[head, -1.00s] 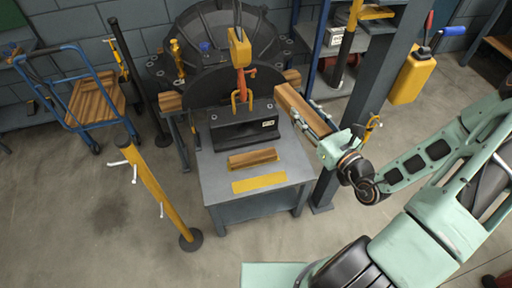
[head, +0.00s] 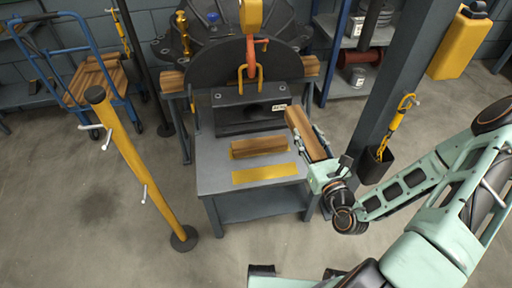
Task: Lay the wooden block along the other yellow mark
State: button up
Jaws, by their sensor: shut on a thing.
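My gripper (head: 309,143) is shut on a wooden block (head: 306,131), its fingers along the block's two long sides. The held block is over the right edge of the grey table (head: 215,180), apart from the marks; its exact height is hard to tell. A second wooden block (head: 259,146) lies on the table, with a thin yellow edge of the mark under it showing. The other yellow mark (head: 264,173) is a bare strip nearer to me, roughly parallel to that block.
A dark casing half (head: 232,118) stands at the table's back, with an orange hook (head: 252,58) and yellow shackle (head: 250,77) above it. A grey post (head: 397,85) rises to the right of my gripper. A yellow post (head: 140,167) with pegs stands to the left.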

notch_tip(320, 180, down, 10)
jog(key=a+h+b, duration=0.1)
jog(key=b, duration=1.1)
send_over(298, 157)
jog(key=shift+m, duration=0.4)
jog(key=f, duration=0.6)
jog(key=s+f, duration=0.1)
jog(key=f, duration=0.2)
jog(key=shift+w+f, duration=0.2)
jog(key=shift+f, duration=0.05)
jog(key=f, duration=0.2)
jog(key=f+b, duration=0.1)
jog(key=shift+w+f, duration=0.25)
jog(key=shift+f, duration=0.05)
jog(key=o, duration=1.4)
jog(key=shift+f, duration=0.1)
jog(key=shift+o, duration=0.2)
